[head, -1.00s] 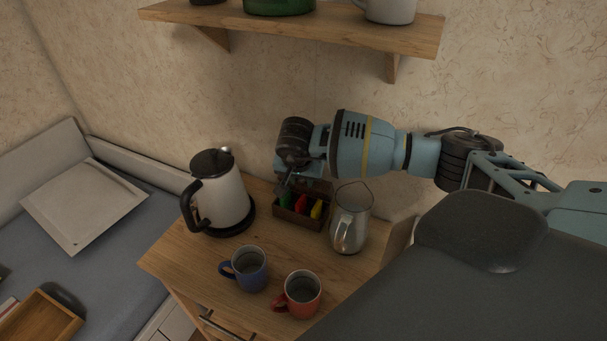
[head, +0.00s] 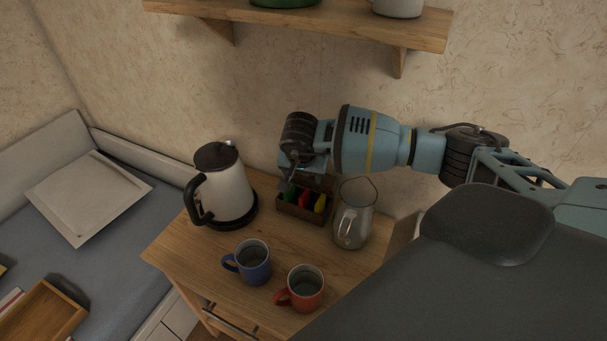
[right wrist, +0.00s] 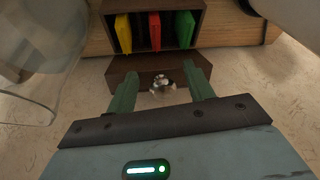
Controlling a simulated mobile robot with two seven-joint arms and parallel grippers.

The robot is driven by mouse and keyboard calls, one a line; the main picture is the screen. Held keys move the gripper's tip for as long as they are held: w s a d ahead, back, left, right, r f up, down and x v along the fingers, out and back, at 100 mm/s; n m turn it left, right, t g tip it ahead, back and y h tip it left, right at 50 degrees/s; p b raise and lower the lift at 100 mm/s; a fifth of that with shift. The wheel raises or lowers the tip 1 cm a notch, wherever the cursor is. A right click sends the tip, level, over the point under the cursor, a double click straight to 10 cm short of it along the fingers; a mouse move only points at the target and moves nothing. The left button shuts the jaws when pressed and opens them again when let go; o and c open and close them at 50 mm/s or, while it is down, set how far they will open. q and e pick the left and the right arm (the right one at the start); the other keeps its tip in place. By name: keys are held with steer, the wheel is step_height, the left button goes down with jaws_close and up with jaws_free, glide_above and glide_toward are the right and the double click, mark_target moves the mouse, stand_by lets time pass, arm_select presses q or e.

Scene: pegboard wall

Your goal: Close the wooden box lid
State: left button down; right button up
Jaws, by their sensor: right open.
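The wooden box (head: 305,213) is a small dark brown box on the wooden cabinet, holding green, red and yellow packets. Its lid stands open at the back, partly hidden by my right arm in the head view. In the right wrist view the box (right wrist: 200,13) is at the top and the lid (right wrist: 130,68) lies just below it. My right gripper (right wrist: 161,88) is open, its two fingers pointing at the lid, with a shiny round knob-like piece (right wrist: 162,86) between them. I cannot tell whether the fingers touch the lid. My left gripper is not in view.
A blue mug (head: 253,262) and a red mug (head: 305,288) stand in front. A wall shelf (head: 330,27) is above my arm.

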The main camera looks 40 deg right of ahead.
steer(key=v, duration=0.7)
steer(key=shift+r, duration=0.3)
steer(key=shift+s+a, duration=0.1)
steer(key=shift+a, duration=0.1)
